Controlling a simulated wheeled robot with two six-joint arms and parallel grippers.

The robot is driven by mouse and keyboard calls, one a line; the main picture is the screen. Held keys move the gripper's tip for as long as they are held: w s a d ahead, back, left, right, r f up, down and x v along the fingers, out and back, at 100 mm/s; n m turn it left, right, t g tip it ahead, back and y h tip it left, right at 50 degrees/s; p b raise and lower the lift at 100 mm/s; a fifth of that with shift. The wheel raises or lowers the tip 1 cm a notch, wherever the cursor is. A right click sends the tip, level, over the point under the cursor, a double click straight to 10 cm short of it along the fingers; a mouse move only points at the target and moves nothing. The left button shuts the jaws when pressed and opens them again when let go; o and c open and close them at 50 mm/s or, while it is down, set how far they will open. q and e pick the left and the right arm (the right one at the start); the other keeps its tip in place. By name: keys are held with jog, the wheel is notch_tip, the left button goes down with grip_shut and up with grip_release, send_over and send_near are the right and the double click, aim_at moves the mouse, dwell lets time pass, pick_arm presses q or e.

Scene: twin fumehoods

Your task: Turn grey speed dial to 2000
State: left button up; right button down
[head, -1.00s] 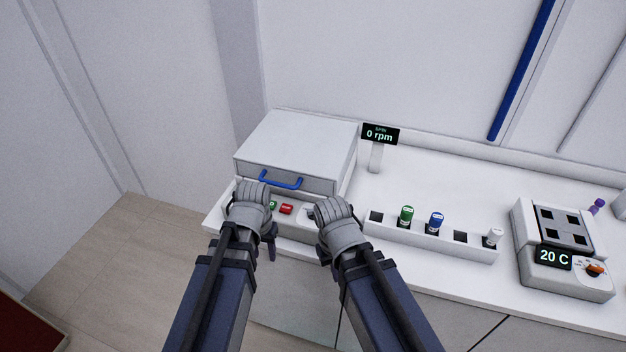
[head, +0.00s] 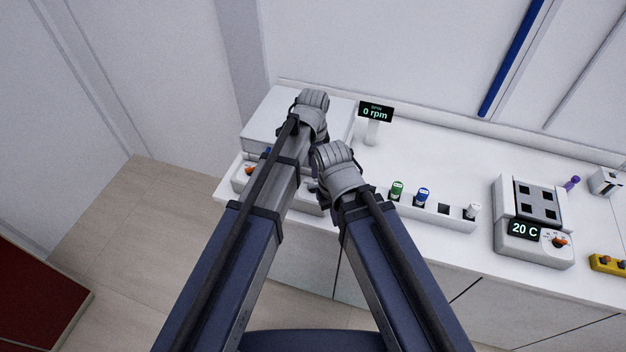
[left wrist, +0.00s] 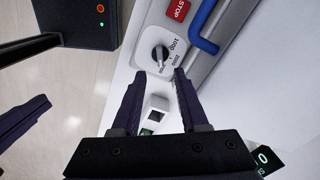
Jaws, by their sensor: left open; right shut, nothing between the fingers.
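The grey speed dial (left wrist: 158,52) sits on a white round-cornered plate on the machine's front in the left wrist view. Its dark pointer bar stands beside labels reading 1000 and 2000; its exact setting is hard to tell. My left gripper (left wrist: 157,84) is open, its fingertips just short of the dial, one on either side; contact is not visible. In the head view my left gripper (head: 312,112) is over the machine's lid, and my right gripper (head: 338,165) is shut and empty beside it. The arms hide the dial there. The spin display (head: 376,112) reads 0 rpm.
A red STOP button (left wrist: 178,9) and blue handle (left wrist: 205,28) lie close to the dial. A tube rack (head: 425,212) and a 20 C heater block (head: 535,225) stand to the right.

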aim_at(313, 184)
pick_arm(q)
jog(key=shift+f+b, duration=3.85)
jog(key=shift+f, duration=0.05)
jog(key=shift+c, duration=0.3)
grip_shut()
